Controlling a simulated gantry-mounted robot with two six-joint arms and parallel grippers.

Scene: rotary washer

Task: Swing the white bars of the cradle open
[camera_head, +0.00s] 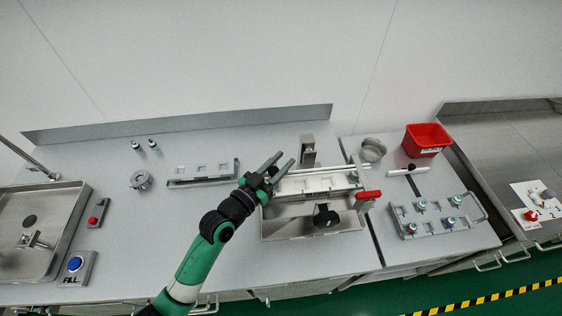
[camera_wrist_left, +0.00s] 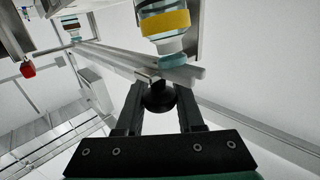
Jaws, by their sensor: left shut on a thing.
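The cradle (camera_head: 281,228) is a grey open-topped frame right of centre on the worktop. Its white bars (camera_head: 322,171) run left to right along its back. In the left wrist view a pale bar (camera_wrist_left: 120,58) runs away from me, with a round black knob (camera_wrist_left: 158,97) at its near end. My left gripper (camera_head: 283,160) is at the left end of the bars. In the left wrist view its fingers (camera_wrist_left: 160,92) are shut on the black knob, one on each side. A bottle-like part with a yellow band (camera_wrist_left: 166,22) hangs close above the bar. My right gripper is out of view.
A red handle (camera_head: 368,194) stands at the cradle's right side, and a black part (camera_head: 326,216) is inside the frame. A grey post (camera_head: 307,150) stands behind. A slotted rack (camera_head: 203,172) lies left, a red bin (camera_head: 427,139) back right.

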